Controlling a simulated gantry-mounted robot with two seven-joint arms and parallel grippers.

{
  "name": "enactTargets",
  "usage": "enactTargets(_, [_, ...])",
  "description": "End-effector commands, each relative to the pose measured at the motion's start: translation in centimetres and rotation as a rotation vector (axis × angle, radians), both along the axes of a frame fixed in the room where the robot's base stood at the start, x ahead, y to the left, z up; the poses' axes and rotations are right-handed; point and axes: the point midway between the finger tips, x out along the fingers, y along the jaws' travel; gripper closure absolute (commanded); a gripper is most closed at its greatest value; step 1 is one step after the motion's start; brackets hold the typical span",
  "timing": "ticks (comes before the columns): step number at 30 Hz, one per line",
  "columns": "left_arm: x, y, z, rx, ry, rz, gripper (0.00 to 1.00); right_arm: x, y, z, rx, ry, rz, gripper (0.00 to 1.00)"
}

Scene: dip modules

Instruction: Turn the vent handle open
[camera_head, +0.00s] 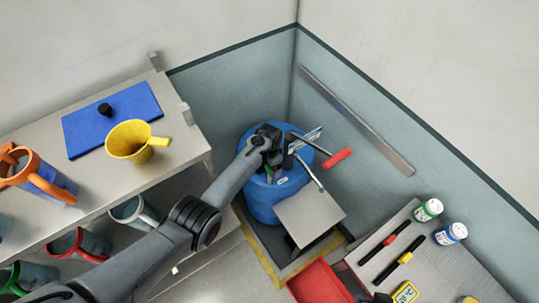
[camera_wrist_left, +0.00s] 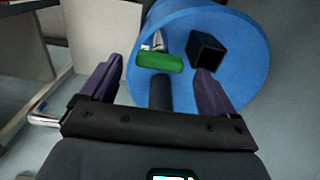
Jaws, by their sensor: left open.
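A blue drum (camera_head: 262,207) stands in the corner, and its round blue top fills much of the left wrist view (camera_wrist_left: 240,45). A green handle (camera_wrist_left: 160,62) on a metal stem sits on the drum top, beside a black square block (camera_wrist_left: 206,52) and a black cylinder (camera_wrist_left: 159,92). A red handle (camera_head: 338,158) on a rod sticks out at the drum's right side. I cannot tell which handle is the vent's. My left gripper (camera_head: 286,150) is over the drum, open. In the wrist view its fingers (camera_wrist_left: 154,82) spread either side of the green handle, apart from it.
A grey square plate (camera_head: 310,214) stands in front of the drum. A shelf (camera_head: 190,160) with a yellow jug (camera_head: 130,140) and mugs is left. A bench (camera_head: 440,265) with bottles and tools is right, a red bin (camera_head: 318,283) beside it. Walls close in behind.

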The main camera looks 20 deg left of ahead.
Motion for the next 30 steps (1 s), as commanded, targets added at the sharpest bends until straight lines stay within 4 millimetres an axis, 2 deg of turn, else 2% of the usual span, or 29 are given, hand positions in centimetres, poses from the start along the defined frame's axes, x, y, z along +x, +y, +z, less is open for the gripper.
enactTargets(1, [0.1,0.0,1.3,0.001,-0.003,0.0,0.11,0.0,0.0,0.7,0.001,0.0,-0.001,0.57])
enactTargets(6, [0.1,0.0,4.1,-0.001,-0.003,-0.001,0.11,0.0,0.1,1.4,0.004,0.0,-0.003,0.57])
enactTargets(15, [0.0,0.0,7.7,-0.001,-0.001,0.001,0.11,0.0,0.1,1.8,0.004,0.0,-0.003,0.57])
enactTargets(20, [0.0,0.0,8.3,0.0,0.0,0.001,0.11,0.0,0.1,1.8,0.003,-0.001,-0.002,0.57])
enactTargets(30, [0.0,0.0,8.4,0.0,0.0,0.0,0.11,0.0,-0.1,1.7,-0.005,-0.001,0.004,0.57])
